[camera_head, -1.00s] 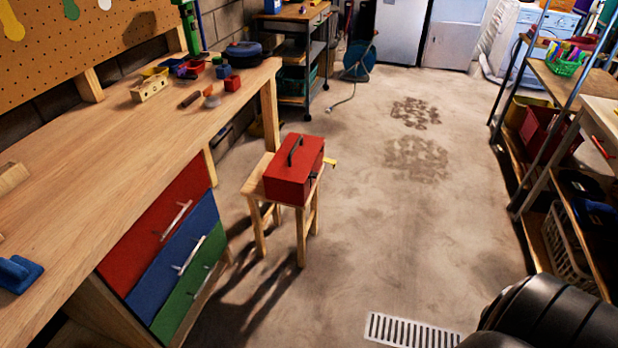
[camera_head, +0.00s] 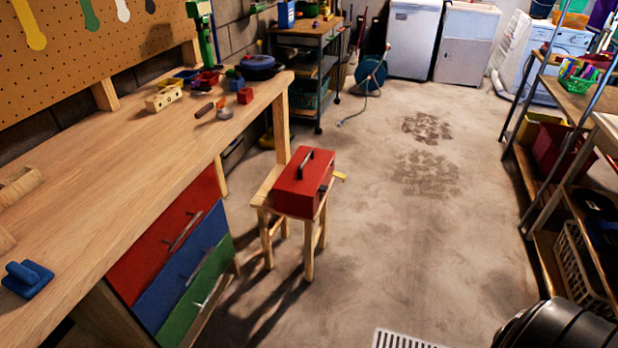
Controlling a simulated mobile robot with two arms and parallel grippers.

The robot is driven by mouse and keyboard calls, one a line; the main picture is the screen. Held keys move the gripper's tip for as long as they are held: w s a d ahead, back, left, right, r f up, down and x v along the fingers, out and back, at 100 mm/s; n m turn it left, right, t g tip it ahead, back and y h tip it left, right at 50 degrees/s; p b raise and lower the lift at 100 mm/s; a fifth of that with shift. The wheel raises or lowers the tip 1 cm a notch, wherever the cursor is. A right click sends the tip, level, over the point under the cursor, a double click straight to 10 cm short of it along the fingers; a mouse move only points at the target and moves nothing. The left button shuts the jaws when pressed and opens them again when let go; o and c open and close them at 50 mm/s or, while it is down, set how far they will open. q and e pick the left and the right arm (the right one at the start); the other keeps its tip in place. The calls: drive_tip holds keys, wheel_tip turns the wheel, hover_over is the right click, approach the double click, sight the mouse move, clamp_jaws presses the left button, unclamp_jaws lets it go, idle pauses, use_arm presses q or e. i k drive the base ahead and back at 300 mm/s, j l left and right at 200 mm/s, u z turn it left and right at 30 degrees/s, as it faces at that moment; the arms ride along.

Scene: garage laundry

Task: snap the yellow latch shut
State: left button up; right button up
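A red toolbox (camera_head: 302,188) with a dark carry handle on its lid sits on a small wooden stool (camera_head: 262,196) beside the workbench. The yellow latch (camera_head: 340,177) sticks out from the toolbox's right side. It stands away from the box wall, and its fine detail is too small to see. A dark part shows on the box's near right edge. Neither of my grippers is in view.
The wooden workbench (camera_head: 110,175) with red, blue and green drawers (camera_head: 186,280) stands left of the stool. Shelving (camera_head: 540,190) lines the right. A black rounded object (camera_head: 560,325) is at lower right. The concrete floor (camera_head: 400,240) between is clear.

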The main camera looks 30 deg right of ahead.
sight(336, 173)
drive_tip(key=i+l+u, duration=0.35)
drive_tip(key=l, duration=2.15)
drive_tip(key=k+l+u, duration=0.2)
drive_tip(key=l+u, duration=0.2)
drive_tip(key=l, duration=2)
